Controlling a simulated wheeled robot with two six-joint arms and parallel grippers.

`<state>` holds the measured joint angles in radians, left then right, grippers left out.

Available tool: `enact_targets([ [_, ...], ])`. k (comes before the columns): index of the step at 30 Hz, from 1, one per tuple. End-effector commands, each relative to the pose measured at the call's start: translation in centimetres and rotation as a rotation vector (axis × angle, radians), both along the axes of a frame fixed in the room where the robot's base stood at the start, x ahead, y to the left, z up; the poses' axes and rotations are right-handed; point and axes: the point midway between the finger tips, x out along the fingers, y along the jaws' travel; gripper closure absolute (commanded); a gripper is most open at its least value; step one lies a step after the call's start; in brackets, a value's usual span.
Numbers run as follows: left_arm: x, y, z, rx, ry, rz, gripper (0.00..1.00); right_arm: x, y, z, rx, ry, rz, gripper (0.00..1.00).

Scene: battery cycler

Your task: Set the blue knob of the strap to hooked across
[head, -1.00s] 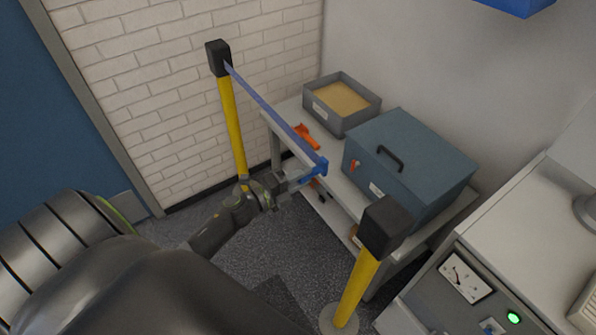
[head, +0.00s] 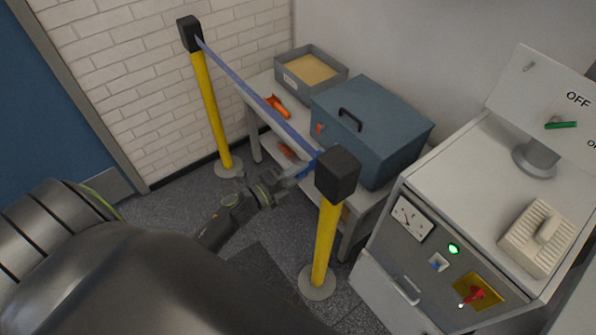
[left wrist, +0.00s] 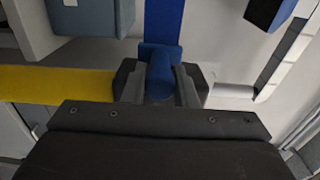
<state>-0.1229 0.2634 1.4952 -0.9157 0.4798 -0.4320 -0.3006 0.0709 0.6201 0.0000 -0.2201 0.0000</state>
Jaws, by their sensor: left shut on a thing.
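The blue strap (head: 250,94) runs from the black head of the far yellow post (head: 209,105) toward the black head of the near yellow post (head: 337,174). My left gripper (head: 296,174) is beside the near post's head, at the strap's end. In the left wrist view, the gripper (left wrist: 160,88) is shut on the blue knob (left wrist: 161,72), with the blue strap (left wrist: 165,20) leading away from it. I cannot tell whether the knob is hooked on the near post. My right gripper is not in view.
Behind the strap, a bench holds a blue-grey box (head: 385,125) with a handle, a tray of sand-coloured filling (head: 338,78) and an orange tool (head: 277,106). A grey cabinet (head: 412,262) with a dial and a red switch stands to the right.

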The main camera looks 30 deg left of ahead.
Motion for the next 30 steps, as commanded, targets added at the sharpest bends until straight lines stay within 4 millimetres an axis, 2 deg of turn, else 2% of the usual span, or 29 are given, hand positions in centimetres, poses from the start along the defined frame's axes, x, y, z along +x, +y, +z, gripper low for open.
enact_targets([
  [5,-0.2,-0.1,-0.3,-0.003,0.004,-0.004,1.00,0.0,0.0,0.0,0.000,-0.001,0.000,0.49],
  [6,-0.2,-0.2,-0.3,-0.003,0.005,-0.004,0.72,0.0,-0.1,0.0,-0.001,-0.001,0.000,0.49],
  [11,-0.2,-0.1,-0.3,-0.003,0.004,-0.003,0.53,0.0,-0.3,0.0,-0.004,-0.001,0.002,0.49],
  [23,-0.1,0.0,-0.2,-0.001,0.003,-0.002,0.53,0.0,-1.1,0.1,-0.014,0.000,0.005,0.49],
  [26,-0.6,0.2,-0.3,-0.001,0.004,-0.001,0.53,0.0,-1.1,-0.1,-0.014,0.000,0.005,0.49],
  [30,-2.3,0.9,-0.5,0.001,0.005,-0.001,0.53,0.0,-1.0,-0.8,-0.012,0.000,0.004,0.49],
])
